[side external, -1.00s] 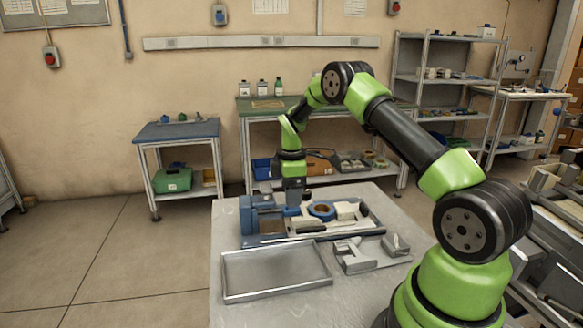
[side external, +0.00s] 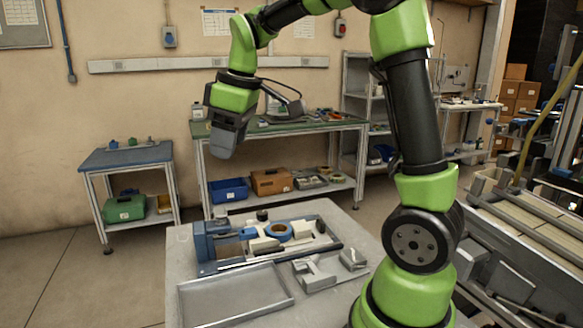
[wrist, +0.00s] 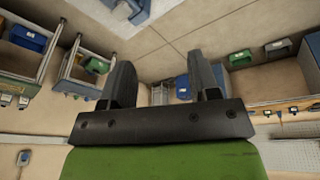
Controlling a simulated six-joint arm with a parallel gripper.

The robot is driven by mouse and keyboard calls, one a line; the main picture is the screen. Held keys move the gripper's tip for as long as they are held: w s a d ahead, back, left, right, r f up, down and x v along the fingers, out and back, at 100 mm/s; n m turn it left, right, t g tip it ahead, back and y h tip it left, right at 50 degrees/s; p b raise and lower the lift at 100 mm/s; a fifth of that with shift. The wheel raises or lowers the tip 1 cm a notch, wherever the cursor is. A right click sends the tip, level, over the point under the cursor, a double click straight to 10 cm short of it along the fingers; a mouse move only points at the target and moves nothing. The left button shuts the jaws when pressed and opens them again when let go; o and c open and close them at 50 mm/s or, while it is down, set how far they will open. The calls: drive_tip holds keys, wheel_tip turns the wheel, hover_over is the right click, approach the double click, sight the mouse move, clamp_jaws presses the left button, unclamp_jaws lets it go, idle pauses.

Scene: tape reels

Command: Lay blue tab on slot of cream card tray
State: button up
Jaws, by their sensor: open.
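My gripper (side external: 226,140) is raised high above the grey worktable (side external: 180,262), clear of everything on it. In the wrist view its two dark fingers (wrist: 160,82) stand apart with nothing between them.
A shallow, empty-looking grey tray (side external: 236,298) lies at the table's front left. Grey bracket-like parts (side external: 316,275) lie right of it. A green-topped bench (side external: 290,128) stands behind. A small blue-topped table (side external: 131,157) stands left. The air around my gripper is clear.

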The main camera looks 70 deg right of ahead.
drive_tip(key=s+a+m+t+y, duration=0.1)
drive_tip(key=s+a+m+t, duration=0.1)
drive_tip(key=s+a, duration=0.3)
drive_tip(key=s+a+m+t+y, duration=0.1)
drive_tip(key=s+a+m, duration=0.4)
drive_tip(key=s, duration=0.6)
drive_tip(key=shift+a+r+t, duration=0.15)
drive_tip(key=shift+r+t, duration=0.1)
drive_tip(key=shift+t, duration=0.25)
